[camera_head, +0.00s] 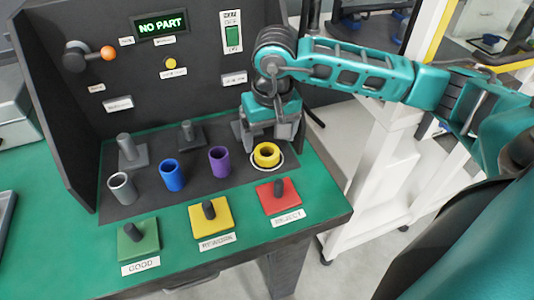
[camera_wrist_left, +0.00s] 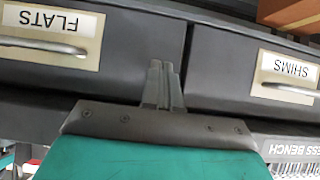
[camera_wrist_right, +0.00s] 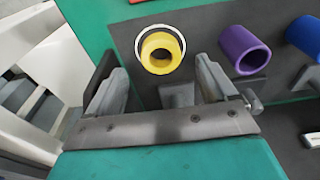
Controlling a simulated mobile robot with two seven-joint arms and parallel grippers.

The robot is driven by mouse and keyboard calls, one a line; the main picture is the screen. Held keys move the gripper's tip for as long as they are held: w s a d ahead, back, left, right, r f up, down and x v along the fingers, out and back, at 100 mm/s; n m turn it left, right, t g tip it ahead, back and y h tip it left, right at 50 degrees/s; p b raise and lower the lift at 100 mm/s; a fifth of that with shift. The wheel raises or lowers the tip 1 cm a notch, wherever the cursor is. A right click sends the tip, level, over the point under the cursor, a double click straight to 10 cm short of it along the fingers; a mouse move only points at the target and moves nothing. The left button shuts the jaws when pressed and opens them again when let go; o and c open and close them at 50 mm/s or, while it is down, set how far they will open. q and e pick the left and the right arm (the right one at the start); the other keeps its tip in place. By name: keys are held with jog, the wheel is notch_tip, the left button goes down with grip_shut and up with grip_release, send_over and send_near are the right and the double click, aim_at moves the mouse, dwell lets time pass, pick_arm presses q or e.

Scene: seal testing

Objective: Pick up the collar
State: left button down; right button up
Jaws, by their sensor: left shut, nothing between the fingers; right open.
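The collar (camera_head: 267,155) is a short yellow ring standing in a white circle at the right end of the dark mat. In the right wrist view the collar (camera_wrist_right: 160,50) shows ahead of the fingertips, between their lines, with its bore visible. My right gripper (camera_head: 272,132) is open and just behind the collar, apart from it as far as I can tell. Its two fingers also show in the right wrist view (camera_wrist_right: 160,75). My left gripper (camera_wrist_left: 162,70) is shut and empty, in front of drawers labelled FLATS and SHIMS; it is outside the head view.
Purple (camera_head: 219,161), blue (camera_head: 172,175) and grey (camera_head: 122,188) tubes stand in a row left of the collar. Green (camera_head: 138,246), yellow (camera_head: 212,222) and red (camera_head: 278,202) plates with dark pegs lie in front. A dark panel (camera_head: 120,80) reading NO PART rises behind.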

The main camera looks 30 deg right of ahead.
aim_at(267, 147)
jog(key=f, duration=0.2)
jog(key=w+f, duration=0.1)
jog(key=f, duration=0.1)
jog(key=shift+f, duration=0.2)
jog(key=shift+c, duration=0.2)
